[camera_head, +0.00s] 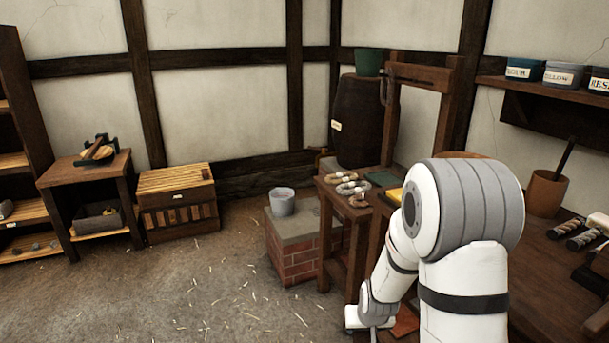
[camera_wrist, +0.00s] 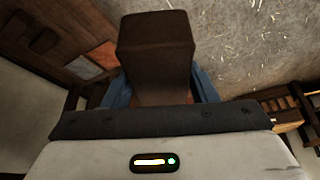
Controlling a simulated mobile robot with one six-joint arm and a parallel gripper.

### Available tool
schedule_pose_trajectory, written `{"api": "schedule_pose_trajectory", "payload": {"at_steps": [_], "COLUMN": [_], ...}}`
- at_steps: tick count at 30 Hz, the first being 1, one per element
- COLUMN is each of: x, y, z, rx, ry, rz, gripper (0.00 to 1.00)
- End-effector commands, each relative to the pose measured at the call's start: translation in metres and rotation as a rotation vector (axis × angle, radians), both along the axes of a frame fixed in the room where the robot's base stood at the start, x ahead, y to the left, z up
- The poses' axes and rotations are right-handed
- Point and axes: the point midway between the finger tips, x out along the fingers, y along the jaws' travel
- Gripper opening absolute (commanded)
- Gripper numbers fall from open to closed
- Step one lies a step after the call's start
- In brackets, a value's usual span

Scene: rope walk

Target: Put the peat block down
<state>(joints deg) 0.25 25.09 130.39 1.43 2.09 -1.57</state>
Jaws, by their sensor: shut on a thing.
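The peat block (camera_wrist: 155,55) is a dark brown block that fills the upper middle of the wrist view. My gripper (camera_wrist: 160,90) is shut on it, with a blue finger at each side of the block. Its far end stands clear of the fingers, and the straw-strewn floor shows behind it. In the head view my gripper (camera_head: 372,322) is low at the bottom edge, beside the wooden bench; the block cannot be made out there.
The wooden bench (camera_head: 333,196) carries rope coils (camera_head: 352,187), a green pad and a yellow item. A brick pedestal (camera_head: 298,262) with a grey bucket (camera_head: 282,201) stands left of it. A slatted crate (camera_head: 178,203) and a small table (camera_head: 85,168) stand further left. The floor (camera_head: 200,285) between is open.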

Motion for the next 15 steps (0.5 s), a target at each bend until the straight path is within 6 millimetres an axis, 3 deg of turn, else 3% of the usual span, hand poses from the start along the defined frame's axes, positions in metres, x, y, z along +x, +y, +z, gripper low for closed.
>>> {"api": "schedule_pose_trajectory", "payload": {"at_steps": [1,15], "x": [-0.001,-0.01], "y": [0.0,0.0], "z": [0.022,0.096], "rx": [0.0,0.001], "ry": [0.001,0.002], "rz": [0.001,0.001], "gripper": [0.26,0.26]}}
